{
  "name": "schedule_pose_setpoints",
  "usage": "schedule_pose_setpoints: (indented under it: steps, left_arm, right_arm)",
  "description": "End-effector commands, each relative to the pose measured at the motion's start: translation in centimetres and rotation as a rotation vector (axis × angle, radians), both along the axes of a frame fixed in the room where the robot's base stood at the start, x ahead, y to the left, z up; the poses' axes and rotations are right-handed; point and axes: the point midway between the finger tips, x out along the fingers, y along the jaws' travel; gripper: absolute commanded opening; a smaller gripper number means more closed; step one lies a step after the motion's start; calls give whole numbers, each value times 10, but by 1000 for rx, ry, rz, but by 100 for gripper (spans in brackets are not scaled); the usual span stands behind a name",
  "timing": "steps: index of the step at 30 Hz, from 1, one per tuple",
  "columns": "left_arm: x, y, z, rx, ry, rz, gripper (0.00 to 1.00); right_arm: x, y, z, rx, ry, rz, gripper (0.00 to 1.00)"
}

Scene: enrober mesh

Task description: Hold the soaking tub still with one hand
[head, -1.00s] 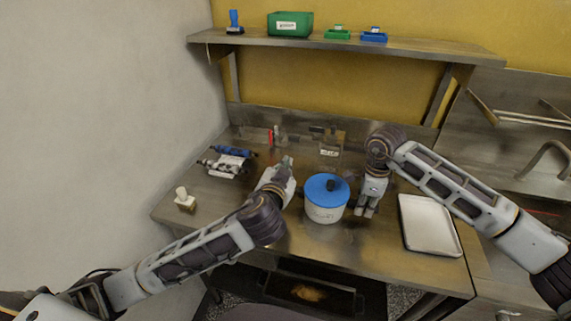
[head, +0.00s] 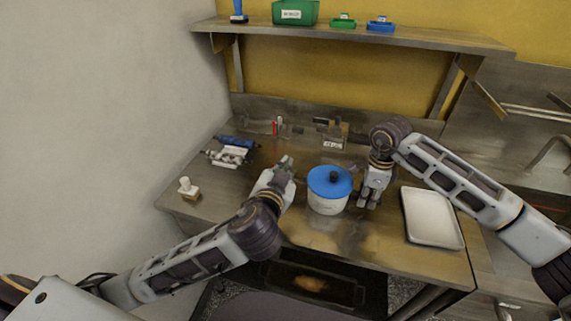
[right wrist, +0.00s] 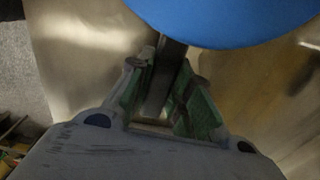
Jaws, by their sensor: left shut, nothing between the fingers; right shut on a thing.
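The lid's edge fills the top of the right wrist view (right wrist: 225,20). My right gripper (head: 367,203) is low at the tub's right side. In the right wrist view its fingers (right wrist: 168,78) are shut on a dark grey bar (right wrist: 160,85) that runs out from under the lid, apparently the tub's handle. My left gripper (head: 286,166) is shut and empty, left of the tub and apart from it.
A white tray (head: 432,218) lies right of my right gripper. Blue-and-white tools (head: 229,152) and a small white-topped block (head: 188,188) are at the left. A small holder (head: 333,137) stands at the back. A shelf (head: 360,40) hangs above.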

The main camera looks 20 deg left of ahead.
Motion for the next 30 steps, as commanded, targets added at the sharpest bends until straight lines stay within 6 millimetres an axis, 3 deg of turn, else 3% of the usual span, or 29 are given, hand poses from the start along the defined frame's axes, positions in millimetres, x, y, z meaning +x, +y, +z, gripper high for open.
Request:
schedule_pose_setpoints:
  steps: [1,2,7,20,30]
  left_arm:
    - [0,0,0,0,0,0,0]
    - [0,0,0,0,0,0,0]
    - [0,0,0,0,0,0,0]
    - [0,0,0,0,0,0,0]
    - [0,0,0,0,0,0,0]
  right_arm:
    - [0,0,0,0,0,0,0]
    - [0,0,0,0,0,0,23]
    - [0,0,0,0,0,0,45]
    - [0,0,2,0,0,0,46]
    - [0,0,32,0,-2,1,46]
